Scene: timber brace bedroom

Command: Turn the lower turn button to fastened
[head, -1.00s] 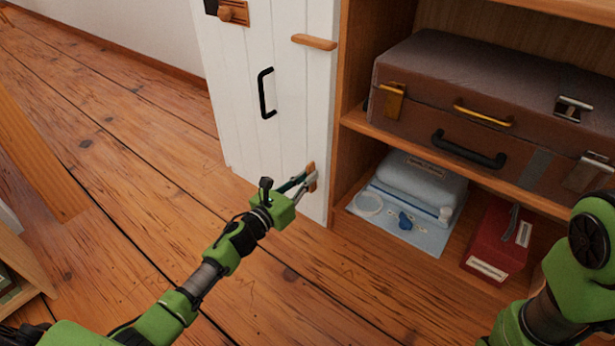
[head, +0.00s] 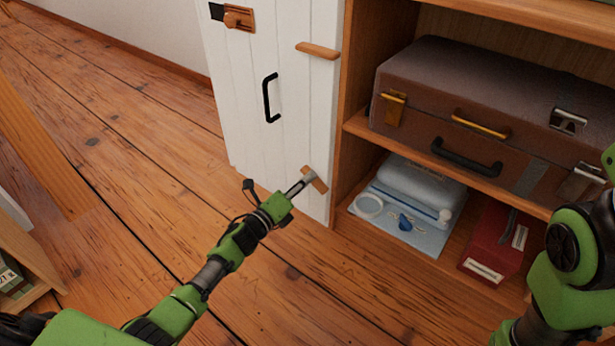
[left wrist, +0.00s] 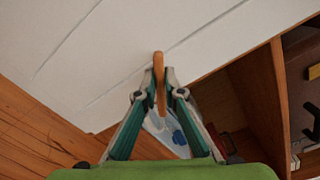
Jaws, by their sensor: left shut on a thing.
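The lower turn button (head: 318,184) is a small wooden bar low on the white door (head: 270,150), near its right edge. It lies at a slant, upper end to the left and lower end to the right. My left gripper (head: 306,179) is shut on it. In the left wrist view, the fingers (left wrist: 159,92) close on both sides of the wooden bar (left wrist: 158,68). The upper turn button (head: 317,50) lies nearly level across the door's right edge. My right arm shows at the right edge; its gripper is out of view.
The door has a black handle (head: 271,97) and a wooden latch (head: 239,17) at the top. Right of it, an open shelf (head: 355,125) holds a brown suitcase (head: 470,100), with a blue case (head: 420,185) and a red box (head: 495,240) below. The floor in front is clear.

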